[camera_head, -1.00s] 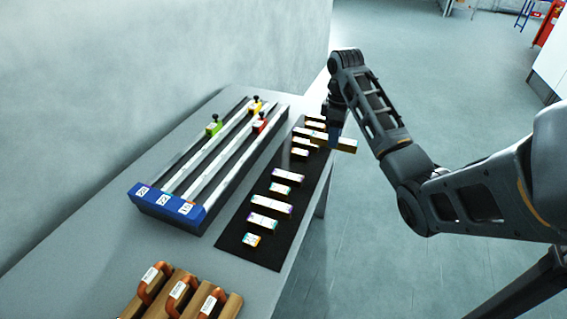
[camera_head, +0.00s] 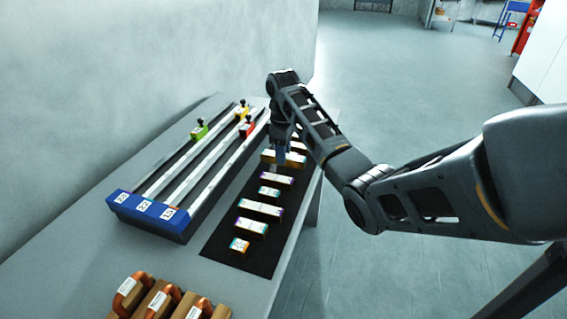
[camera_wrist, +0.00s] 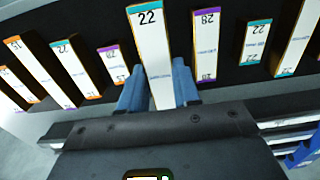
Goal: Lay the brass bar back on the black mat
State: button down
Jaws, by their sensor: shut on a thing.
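The brass bar (camera_wrist: 152,55) has a white top face marked 22 and a teal end band. My gripper (camera_wrist: 158,84) is shut on it, with a blue finger on each side. In the head view the bar (camera_head: 270,157) lies crosswise under my gripper (camera_head: 281,152), over the far part of the black mat (camera_head: 222,243). In the wrist view it sits between two purple-banded bars, with dark mat showing on both sides. I cannot tell whether it touches the mat.
Several other labelled bars (camera_head: 260,209) lie in a row on the mat. A blue-ended rail fixture (camera_head: 146,213) with coloured sliders stands to the left. Wooden blocks with copper-coloured handles (camera_head: 157,303) are at the near edge. A wall rises at far left.

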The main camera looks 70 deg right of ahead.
jog(key=shift+f, duration=1.75)
jog(key=shift+f, duration=0.15)
jog(key=c, duration=0.8)
grip_release()
jog(key=shift+s, duration=0.1)
notch_tip(320, 180, up, 11)
jog(key=p, duration=0.2)
jog(key=shift+f+p, duration=0.15)
jog(key=shift+p, duration=0.15)
jog(key=shift+r+p, duration=0.7)
jog(key=shift+r, duration=0.1)
